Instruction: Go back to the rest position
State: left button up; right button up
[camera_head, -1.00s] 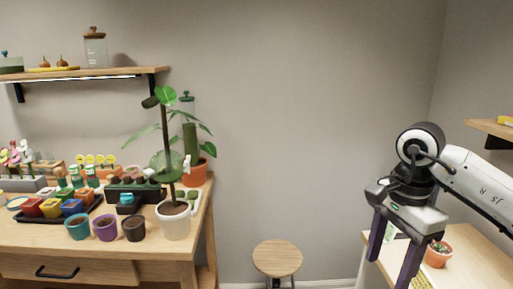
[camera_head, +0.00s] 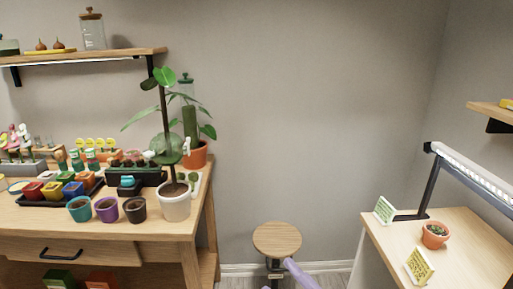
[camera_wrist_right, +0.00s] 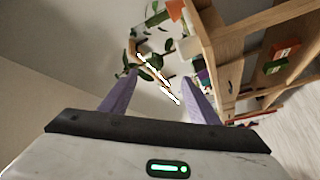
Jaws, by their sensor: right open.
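My right gripper (camera_wrist_right: 159,76) is open, with its two purple fingers spread apart in the right wrist view. Nothing is held between them; the leaves and a bright strip seen there look to be farther off. In the head view only a purple finger (camera_head: 300,274) shows at the bottom edge, in front of the stool (camera_head: 277,239). The rest of that arm is out of the picture. My left gripper is not in view.
The wooden table (camera_head: 80,226) on the left carries several small pots, a tall plant in a white pot (camera_head: 174,205) and a terracotta pot (camera_head: 196,157). The wall between is clear.

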jog(key=s+d+f+m+g+h, duration=0.1)
jog(key=s+d+f+m+h, duration=0.25)
jog(key=f, duration=0.25)
jog(key=s+d+f+m+g+h, duration=0.1)
jog(key=s+d+f+m+h, duration=0.1)
jog(key=f+m, duration=0.25)
jog(key=s+d+f+m+g+h, duration=0.1)
jog(key=s+d+f+m+h, duration=0.15)
jog(key=f, duration=0.45)
jog(key=s+d+f+m+g, duration=0.1)
jog(key=s+f+m+g, duration=0.1)
jog(key=s+f, duration=0.2)
jog(key=s+d+f+m+g+h, duration=0.1)
jog(key=s+d+f+m+g, duration=0.1)
jog(key=s+f, duration=0.3)
jog(key=s+m+g, duration=0.1)
jog(key=s, duration=0.1)
jog(key=shift+s+d+f+m, duration=0.15)
jog(key=shift+s+f+m, duration=0.15)
jog(key=shift+s+m, duration=0.05)
